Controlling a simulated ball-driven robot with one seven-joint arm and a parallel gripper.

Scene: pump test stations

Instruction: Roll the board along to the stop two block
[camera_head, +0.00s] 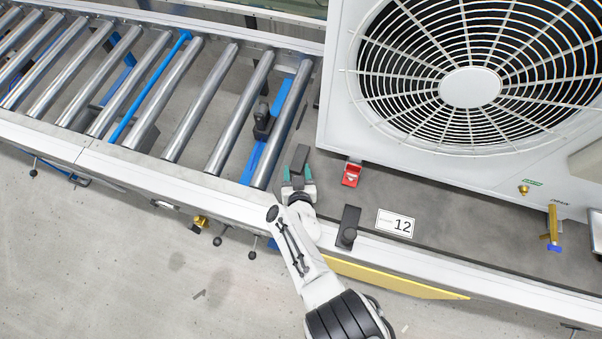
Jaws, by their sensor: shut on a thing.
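The dark grey board (331,196) lies on the line at the right, past the last visible roller, with a "12" label (395,223) and a large white fan unit (336,105) on it. My gripper (299,176), with teal fingertips, is at the board's near left corner. It is shut on a dark handle (301,157) there; the fingers partly hide the grip. A black block (263,122) stands between the last rollers, left of the board and apart from it. I cannot read a number on it, so I cannot tell whether it is stop two.
Bare steel rollers (186,98) run to the left, with a blue bar (150,86) across them. A white side rail (160,186) borders the near side. On the board are a red bracket (351,174) and a black knobbed clamp (348,229). A yellow strip (390,279) lies below the rail.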

